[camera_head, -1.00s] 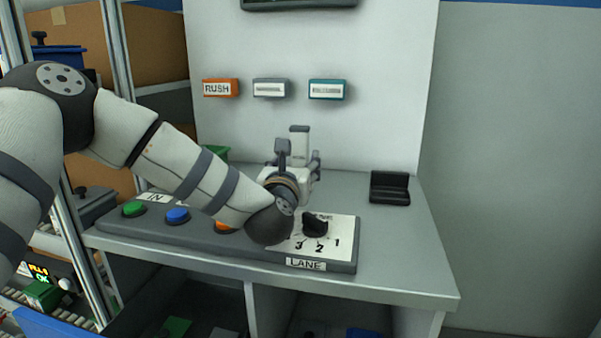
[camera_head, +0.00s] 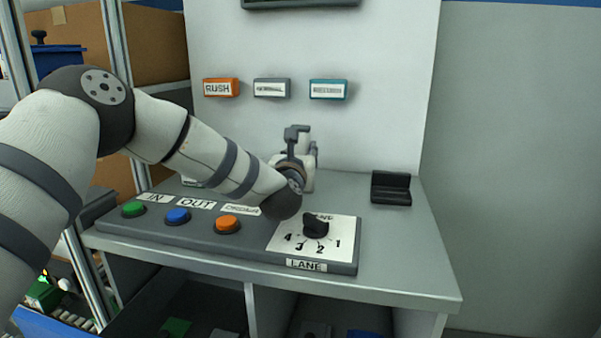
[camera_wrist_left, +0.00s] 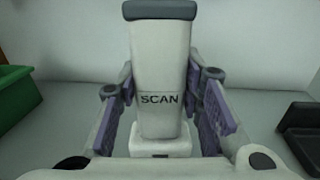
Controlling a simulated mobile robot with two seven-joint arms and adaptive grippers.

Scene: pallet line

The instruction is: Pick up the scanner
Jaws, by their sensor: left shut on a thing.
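The scanner (camera_wrist_left: 160,75) is a pale upright body with a dark grey top and the word SCAN on its face. In the left wrist view it stands between the purple-padded fingers of my left gripper (camera_wrist_left: 162,108), which is shut on it. In the head view my left gripper (camera_head: 303,160) is over the back of the counter, mostly hidden behind my own wrist. Scanner and gripper are hard to tell apart there. My right gripper is not in view.
The grey counter (camera_head: 400,255) carries a button panel (camera_head: 190,238) with green, blue and orange buttons and a black lane dial (camera_head: 316,226). A black holder (camera_head: 390,188) stands at the right. A white wall panel (camera_head: 385,120) rises behind.

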